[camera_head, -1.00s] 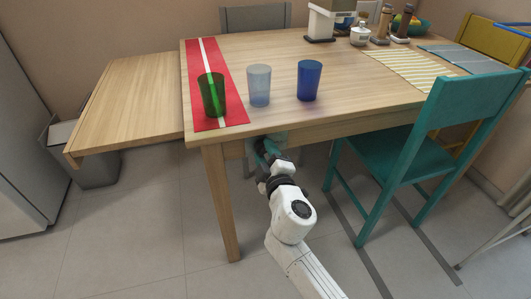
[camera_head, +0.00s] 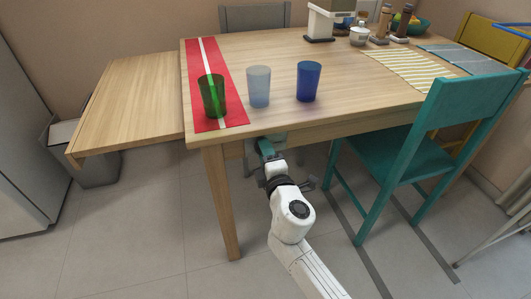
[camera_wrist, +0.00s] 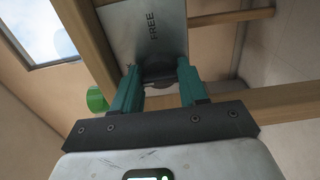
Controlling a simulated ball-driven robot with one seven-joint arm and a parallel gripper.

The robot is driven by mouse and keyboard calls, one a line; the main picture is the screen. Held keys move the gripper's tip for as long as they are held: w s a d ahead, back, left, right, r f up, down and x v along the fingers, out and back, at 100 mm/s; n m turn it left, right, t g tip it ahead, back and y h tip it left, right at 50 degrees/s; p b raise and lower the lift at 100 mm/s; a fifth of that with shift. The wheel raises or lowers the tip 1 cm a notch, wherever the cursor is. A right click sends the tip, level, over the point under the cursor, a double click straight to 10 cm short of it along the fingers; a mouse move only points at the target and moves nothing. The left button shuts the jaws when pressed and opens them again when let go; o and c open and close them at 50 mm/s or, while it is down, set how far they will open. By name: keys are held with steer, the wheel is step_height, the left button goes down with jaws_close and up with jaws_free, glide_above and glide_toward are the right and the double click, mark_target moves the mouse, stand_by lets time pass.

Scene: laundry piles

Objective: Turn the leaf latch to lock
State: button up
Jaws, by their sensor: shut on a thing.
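In the wrist view, a grey metal plate (camera_wrist: 145,28) marked "FREE" is seen from below, under the wooden table. A dark rounded latch piece (camera_wrist: 158,72) sits at its near end, between the teal fingers of my gripper (camera_wrist: 157,84). The fingers are shut on that piece; its exact shape is partly hidden. In the head view my gripper (camera_head: 266,152) is under the front edge of the table (camera_head: 235,48), right of the front leg. The latch is hidden there. The table leaf (camera_head: 130,92) extends outward at the left.
A green glass (camera_head: 212,95), a clear glass (camera_head: 259,87) and a blue glass (camera_head: 309,81) stand near the table's front edge. A teal chair (camera_head: 410,150) is to the right. A grey bin (camera_head: 92,170) stands under the leaf. A green piece (camera_wrist: 97,100) shows left of my fingers.

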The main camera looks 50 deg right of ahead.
steer(key=shift+f, duration=0.1)
steer(key=o, duration=1.1)
steer(key=shift+c, duration=0.2)
steer(key=shift+s, duration=0.1)
steer(key=b+v, duration=0.1)
steer(key=v, duration=0.9)
steer(key=shift+s+a, duration=0.25)
steer(key=shift+a, duration=0.05)
